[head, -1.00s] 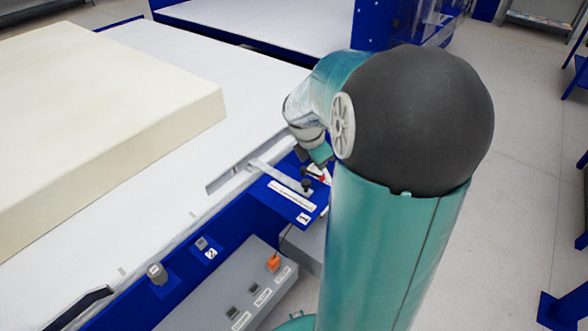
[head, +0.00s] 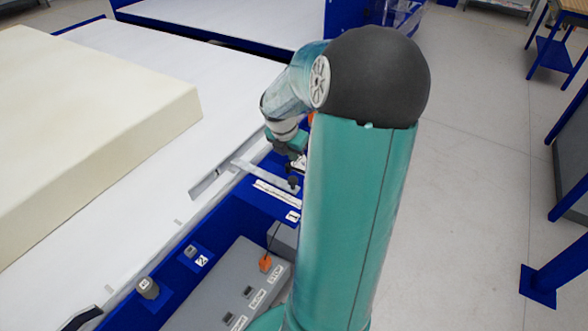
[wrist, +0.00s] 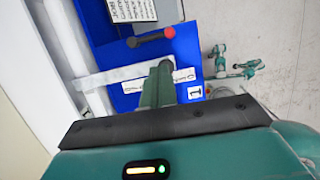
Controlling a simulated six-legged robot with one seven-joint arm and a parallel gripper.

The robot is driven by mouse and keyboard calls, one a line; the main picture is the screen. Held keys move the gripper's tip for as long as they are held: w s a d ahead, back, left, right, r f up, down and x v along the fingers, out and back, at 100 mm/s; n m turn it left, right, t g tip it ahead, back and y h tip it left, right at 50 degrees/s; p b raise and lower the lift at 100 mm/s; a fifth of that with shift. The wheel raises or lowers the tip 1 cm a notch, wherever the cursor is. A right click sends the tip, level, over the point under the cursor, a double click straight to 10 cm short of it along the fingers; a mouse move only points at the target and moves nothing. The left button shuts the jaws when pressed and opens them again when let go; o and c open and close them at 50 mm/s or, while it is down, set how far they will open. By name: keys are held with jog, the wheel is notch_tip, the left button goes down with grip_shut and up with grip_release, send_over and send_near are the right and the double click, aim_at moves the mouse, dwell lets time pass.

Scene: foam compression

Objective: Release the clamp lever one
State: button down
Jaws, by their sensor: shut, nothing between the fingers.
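The clamp lever (head: 262,173) is a flat light grey bar on the blue edge of the machine, with a dark knob (head: 293,181) at its near end. In the wrist view the bar (wrist: 105,76) runs left to right beside a white label plate, and a small "1" tag (wrist: 195,92) sits near its right end. My gripper (head: 298,164) is just above the knob end in the head view. In the wrist view my gripper (wrist: 160,72) is shut and empty, its teal fingers overlapping the bar's end. I cannot tell whether they touch it.
A dark handle with a red knob (wrist: 168,32) lies just beyond the bar. A cream foam block (head: 90,130) rests on the white table (head: 225,110). A grey control box (head: 235,290) with an orange switch is at the near side. Open floor (head: 470,180) lies to the right.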

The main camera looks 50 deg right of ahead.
aim_at(298, 170)
jog(key=shift+s+d+f, duration=0.15)
jog(key=shift+d+f, duration=0.1)
jog(key=shift+f, duration=0.3)
jog(key=x, duration=0.9)
